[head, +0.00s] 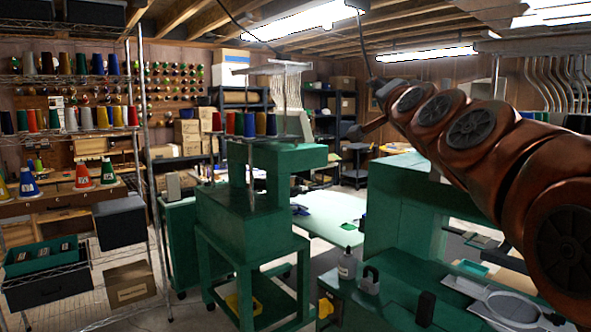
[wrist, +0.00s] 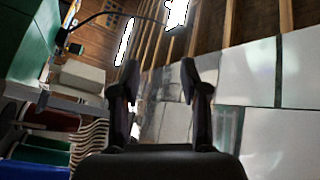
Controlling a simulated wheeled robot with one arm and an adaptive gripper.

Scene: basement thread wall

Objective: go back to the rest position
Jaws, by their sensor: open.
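My gripper (wrist: 159,75) shows in the wrist view with its two dark fingers apart and nothing between them. Behind the fingers are pale panels and ceiling beams, seen at a tilt. In the head view my reddish-brown arm reaches in from the right edge toward the upper middle. The end of the arm is small there, and the fingers cannot be made out.
Green machines (head: 250,200) stand in the middle, and another green machine (head: 400,205) stands under my arm. A bottle (head: 347,263) stands on a green surface. Wire shelving (head: 150,200) with thread cones is at left. Ceiling lights (head: 300,20) hang above.

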